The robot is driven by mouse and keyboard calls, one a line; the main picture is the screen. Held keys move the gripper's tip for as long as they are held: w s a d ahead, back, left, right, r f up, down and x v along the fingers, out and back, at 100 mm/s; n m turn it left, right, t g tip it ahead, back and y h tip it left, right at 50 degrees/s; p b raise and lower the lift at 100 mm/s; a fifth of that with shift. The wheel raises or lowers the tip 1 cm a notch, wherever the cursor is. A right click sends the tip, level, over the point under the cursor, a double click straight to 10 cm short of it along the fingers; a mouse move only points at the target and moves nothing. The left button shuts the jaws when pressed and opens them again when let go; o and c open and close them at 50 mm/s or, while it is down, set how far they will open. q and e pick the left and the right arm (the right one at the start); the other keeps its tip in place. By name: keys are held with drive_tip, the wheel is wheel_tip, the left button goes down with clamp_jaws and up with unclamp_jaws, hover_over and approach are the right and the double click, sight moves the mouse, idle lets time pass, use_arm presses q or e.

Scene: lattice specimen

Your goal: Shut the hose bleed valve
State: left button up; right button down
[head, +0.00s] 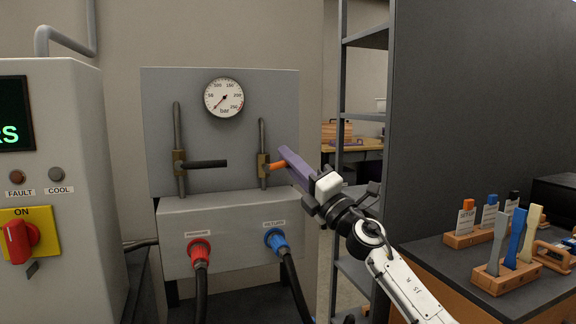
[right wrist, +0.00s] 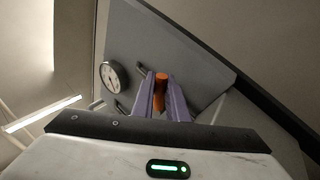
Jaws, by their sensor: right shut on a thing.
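The valve with the orange handle (head: 274,165) sits on a vertical pipe at the right of the grey panel (head: 225,140). I take it for the hose bleed valve; no label on it is readable. Its handle points right, across the pipe. My right gripper (head: 284,160) has purple fingers shut on the handle's outer end, which they partly hide. In the right wrist view the orange handle (right wrist: 161,92) stands between the two fingers. A second valve with a black handle (head: 207,164) is to the left, its handle also pointing right across its pipe. My left gripper is not in view.
A pressure gauge (head: 224,97) is between the pipes, its needle pointing to the lower left. Below are a red hose coupling (head: 199,250) and a blue hose coupling (head: 275,239). A control cabinet (head: 70,130) stands left; a bench (head: 470,262) with tools stands right.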

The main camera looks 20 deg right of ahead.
drive_tip(key=m, duration=0.1)
drive_tip(key=m+t+h+b, duration=0.1)
drive_tip(key=shift+d+f+m, duration=0.15)
drive_tip(key=shift+f+m, duration=0.15)
drive_tip(key=shift+f, duration=0.1)
drive_tip(key=shift+m+h, duration=0.4)
drive_tip(key=shift+h, duration=0.2)
drive_tip(key=c, duration=1.7)
unclamp_jaws()
drive_tip(key=shift+c, duration=0.2)
drive_tip(key=shift+f, duration=0.1)
drive_tip(key=shift+f, duration=0.1)
